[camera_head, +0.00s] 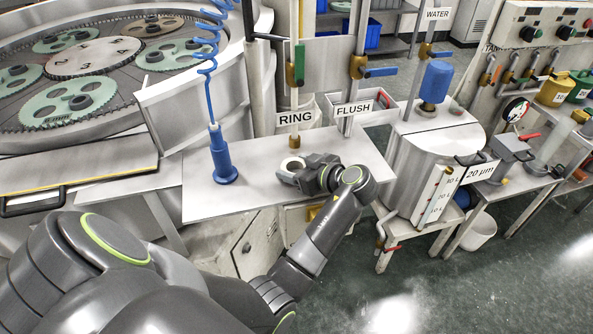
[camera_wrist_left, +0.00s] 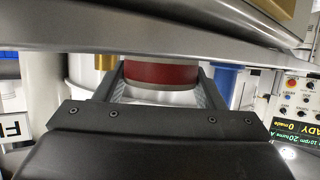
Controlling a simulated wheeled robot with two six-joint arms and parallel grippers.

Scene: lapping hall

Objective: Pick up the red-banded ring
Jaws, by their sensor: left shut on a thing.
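The red-banded ring (camera_wrist_left: 160,74) shows in the left wrist view as a grey ring with a wide dark red band. It lies between the two fingers of my left gripper (camera_wrist_left: 160,88), which is shut on it. In the head view the ring (camera_head: 292,162) shows as a small pale round thing with a dark hole, partly hidden by my left gripper (camera_head: 291,172). My right gripper is not in view.
A blue nozzle (camera_head: 222,163) on a coiled hose stands left of the ring. The FLUSH sign (camera_head: 353,109) and valve pipes rise behind. A steel drum (camera_head: 432,150) stands right of the bench. The round lapping machine (camera_head: 95,57) is at left.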

